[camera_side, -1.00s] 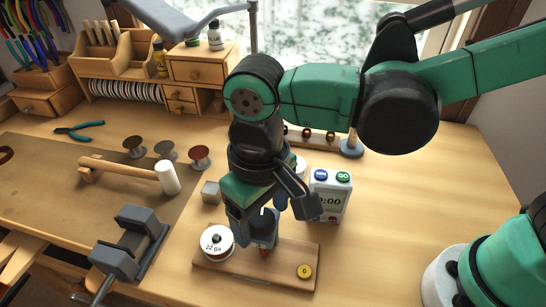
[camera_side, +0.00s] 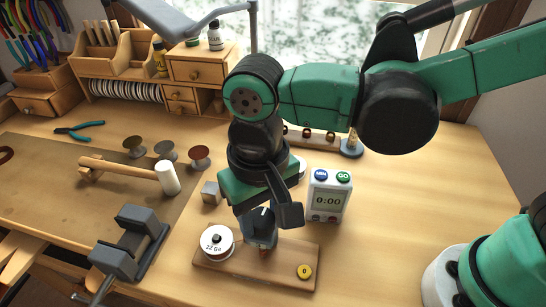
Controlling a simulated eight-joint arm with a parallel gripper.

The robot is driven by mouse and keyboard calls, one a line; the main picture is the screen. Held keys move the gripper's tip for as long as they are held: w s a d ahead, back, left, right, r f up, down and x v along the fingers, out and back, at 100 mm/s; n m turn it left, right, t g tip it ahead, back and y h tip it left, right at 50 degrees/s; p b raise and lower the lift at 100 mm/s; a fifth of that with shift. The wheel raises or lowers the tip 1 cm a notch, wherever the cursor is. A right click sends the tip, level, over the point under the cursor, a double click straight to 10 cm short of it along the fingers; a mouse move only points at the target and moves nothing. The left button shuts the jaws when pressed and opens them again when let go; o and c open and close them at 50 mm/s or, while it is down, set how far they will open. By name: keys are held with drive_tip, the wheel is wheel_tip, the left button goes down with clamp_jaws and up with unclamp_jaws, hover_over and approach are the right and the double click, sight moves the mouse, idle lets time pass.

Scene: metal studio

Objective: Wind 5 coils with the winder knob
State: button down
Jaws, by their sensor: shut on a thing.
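The winder is a wooden board (camera_side: 285,262) on the bench, with a white wire spool (camera_side: 217,243) marked "22 ga" at its left end. A blue-grey winder housing (camera_side: 261,232) stands in the middle of the board, with a bit of copper colour low on its front. A yellow round counter (camera_side: 304,271) on the board's right end appears to read 0. My gripper (camera_side: 264,212) is over the top of the housing, shut on the winder knob. The knob is mostly hidden by the fingers.
A white timer (camera_side: 329,195) reading 0:00 stands right behind the board. A small grey block (camera_side: 211,192), a mallet (camera_side: 168,178) and a grey vise (camera_side: 131,246) are to the left.

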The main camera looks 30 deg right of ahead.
sight(260, 217)
drive_tip(key=m, duration=2.2)
drive_tip(key=shift+w, duration=0.1)
idle(0.5)
drive_tip(key=shift+c, duration=1.9)
unclamp_jaws()
drive_tip(key=shift+r, duration=2.85)
